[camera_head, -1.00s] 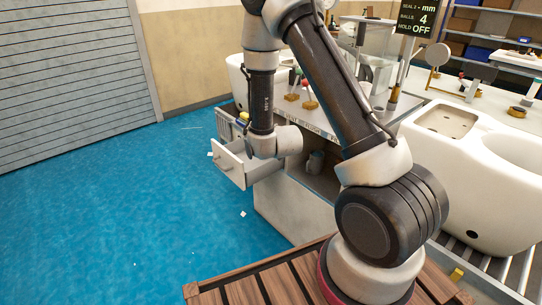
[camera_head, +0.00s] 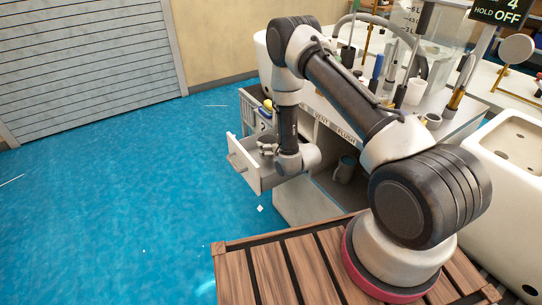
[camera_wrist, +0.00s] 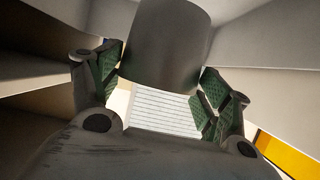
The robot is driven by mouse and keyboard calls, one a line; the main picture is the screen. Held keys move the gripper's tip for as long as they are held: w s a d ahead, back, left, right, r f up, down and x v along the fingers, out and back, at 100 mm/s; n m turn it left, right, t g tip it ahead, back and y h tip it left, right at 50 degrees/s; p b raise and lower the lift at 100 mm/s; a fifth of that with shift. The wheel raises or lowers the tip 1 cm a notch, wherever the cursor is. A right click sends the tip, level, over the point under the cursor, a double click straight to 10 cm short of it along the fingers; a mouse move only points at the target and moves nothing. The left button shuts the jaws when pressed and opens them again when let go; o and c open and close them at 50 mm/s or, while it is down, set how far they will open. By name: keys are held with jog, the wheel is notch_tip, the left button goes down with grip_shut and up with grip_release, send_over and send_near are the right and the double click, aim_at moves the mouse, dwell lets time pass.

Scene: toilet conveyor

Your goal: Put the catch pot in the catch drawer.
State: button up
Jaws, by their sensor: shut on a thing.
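The catch pot, a plain dark grey cylinder (camera_wrist: 167,45), is between the two green-padded fingers of my gripper (camera_wrist: 158,84) in the wrist view. My gripper is shut on it. In the head view my gripper (camera_head: 267,147) is at the open catch drawer (camera_head: 246,166), low and inside or just above its walls. The drawer is pale, with a handle on its front, and is pulled out to the left of the bench. Pale walls flank the pot in the wrist view. The pot's base, and whether it touches the drawer floor, are hidden.
A grey mug-like vessel (camera_head: 344,169) stands in the open bay under the bench top. The bench top (camera_head: 440,128) carries tools and bottles. A white basin (camera_head: 505,190) stands at the right. The blue floor (camera_head: 110,210) left of the drawer is mostly clear.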

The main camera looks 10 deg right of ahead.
aim_at(272, 158)
notch_tip(272, 158, down, 6)
jog(key=shift+r, duration=0.15)
jog(key=shift+f, duration=0.25)
jog(key=shift+s+f, duration=0.2)
jog(key=shift+f, duration=0.15)
jog(key=o, duration=1.1)
jog(key=shift+s+f, duration=0.1)
jog(key=shift+r, duration=0.35)
jog(key=v, duration=0.8)
jog(key=r+v, duration=0.1)
jog(key=v, duration=0.3)
jog(key=shift+w, duration=0.25)
